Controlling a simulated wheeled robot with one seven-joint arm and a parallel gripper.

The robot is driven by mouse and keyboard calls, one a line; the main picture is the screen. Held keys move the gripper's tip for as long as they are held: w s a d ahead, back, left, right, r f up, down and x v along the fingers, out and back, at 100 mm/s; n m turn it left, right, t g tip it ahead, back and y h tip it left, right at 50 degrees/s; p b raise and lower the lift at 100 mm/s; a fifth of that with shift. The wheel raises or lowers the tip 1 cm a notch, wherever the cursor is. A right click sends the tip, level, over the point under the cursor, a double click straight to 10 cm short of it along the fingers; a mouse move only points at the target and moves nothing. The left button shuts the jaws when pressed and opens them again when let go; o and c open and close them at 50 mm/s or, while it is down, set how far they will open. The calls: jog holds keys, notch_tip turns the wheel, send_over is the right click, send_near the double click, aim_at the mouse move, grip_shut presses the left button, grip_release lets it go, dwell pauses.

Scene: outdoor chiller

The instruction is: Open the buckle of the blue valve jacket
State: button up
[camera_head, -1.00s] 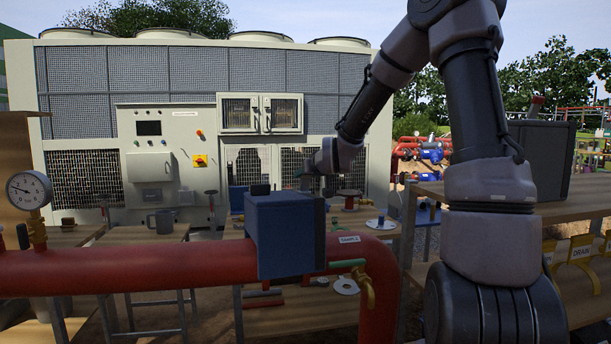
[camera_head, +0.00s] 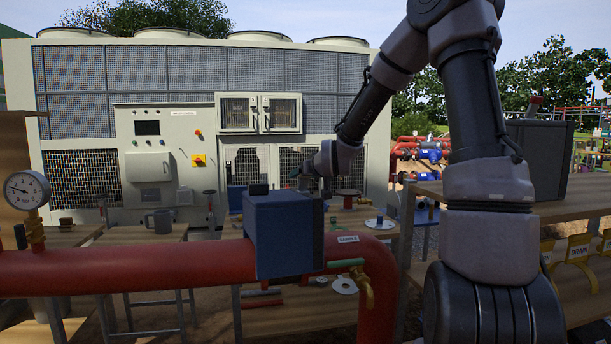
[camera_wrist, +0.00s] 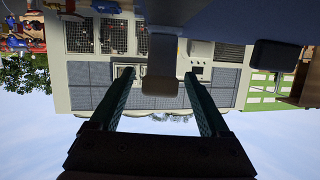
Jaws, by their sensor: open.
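The blue valve jacket (camera_head: 284,235) is a box-shaped cover around the red pipe in the head view. A small black block (camera_head: 258,189) sits on its top. The wrist view is upside down, with the jacket (camera_wrist: 235,18) along its top edge and the black block (camera_wrist: 275,55) at the right. A grey tab with a brownish end (camera_wrist: 162,86) stands out from the jacket between my fingers; I cannot tell if it is the buckle. My gripper (camera_wrist: 159,75) is open, with one finger on each side of the tab and visible gaps. In the head view, the gripper is small and mostly hidden.
The red pipe (camera_head: 120,270) runs across the front, with a gauge (camera_head: 27,190) at the left and a brass tap (camera_head: 362,287) at the right. Benches stand behind, one with a grey mug (camera_head: 159,221). A large chiller (camera_head: 200,75) fills the back.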

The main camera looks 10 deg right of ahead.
jog(key=v, duration=1)
jog(key=shift+s+r, duration=0.1)
jog(key=shift+s, duration=0.3)
jog(key=shift+d, duration=0.1)
